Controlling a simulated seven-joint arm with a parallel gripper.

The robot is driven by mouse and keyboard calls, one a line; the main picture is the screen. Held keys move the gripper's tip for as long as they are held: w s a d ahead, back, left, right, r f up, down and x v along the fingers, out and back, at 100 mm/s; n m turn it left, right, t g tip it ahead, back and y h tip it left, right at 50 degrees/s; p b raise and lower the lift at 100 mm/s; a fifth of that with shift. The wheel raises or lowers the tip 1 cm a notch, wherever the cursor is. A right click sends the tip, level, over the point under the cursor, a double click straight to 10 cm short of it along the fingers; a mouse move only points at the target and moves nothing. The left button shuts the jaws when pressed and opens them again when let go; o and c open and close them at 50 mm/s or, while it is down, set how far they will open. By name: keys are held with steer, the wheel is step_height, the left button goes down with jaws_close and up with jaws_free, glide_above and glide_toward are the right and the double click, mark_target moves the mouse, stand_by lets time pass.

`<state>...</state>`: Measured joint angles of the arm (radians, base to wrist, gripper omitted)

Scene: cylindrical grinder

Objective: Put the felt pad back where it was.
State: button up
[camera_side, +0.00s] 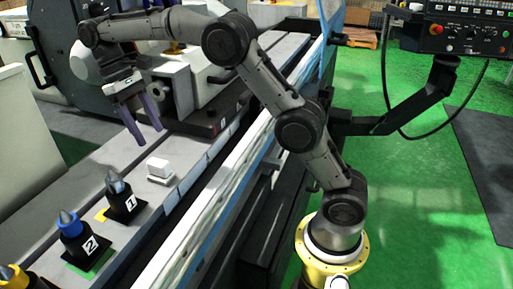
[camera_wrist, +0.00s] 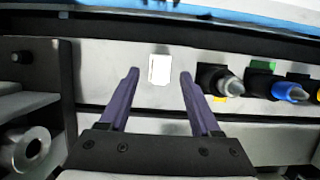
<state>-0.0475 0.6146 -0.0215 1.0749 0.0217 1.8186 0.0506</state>
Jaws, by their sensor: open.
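A small white block (camera_side: 159,168), which looks like the felt pad, lies on the grey machine table (camera_side: 150,198). The block (camera_wrist: 160,69) also shows in the wrist view, between my fingertips in the picture. My gripper (camera_side: 149,137) is open and empty, its two purple fingers pointing down above the table. The fingertips are above the block and apart from it in the side view. In the wrist view my gripper (camera_wrist: 159,73) has both fingers spread, with nothing between them touching.
A black holder marked 1 (camera_side: 123,205), with a grey-tipped cone, stands left of the block on a yellow patch. A holder marked 2 (camera_side: 85,248), with a blue cone, stands on a green patch. A yellow cone (camera_side: 12,276) is farther left. Grinder parts (camera_side: 190,80) stand behind.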

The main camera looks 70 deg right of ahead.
steer(key=s+d+r+t, duration=0.1)
steer(key=s+r+t, duration=0.2)
steer(key=s+r, duration=0.35)
steer(key=s+f+t, duration=0.3)
steer(key=s, duration=0.8)
steer(key=s+d+f+t, duration=0.1)
steer(key=s+f+t, duration=0.2)
steer(key=s, duration=0.8)
steer(key=shift+d+f+t, duration=0.3)
steer(key=shift+f, duration=0.45)
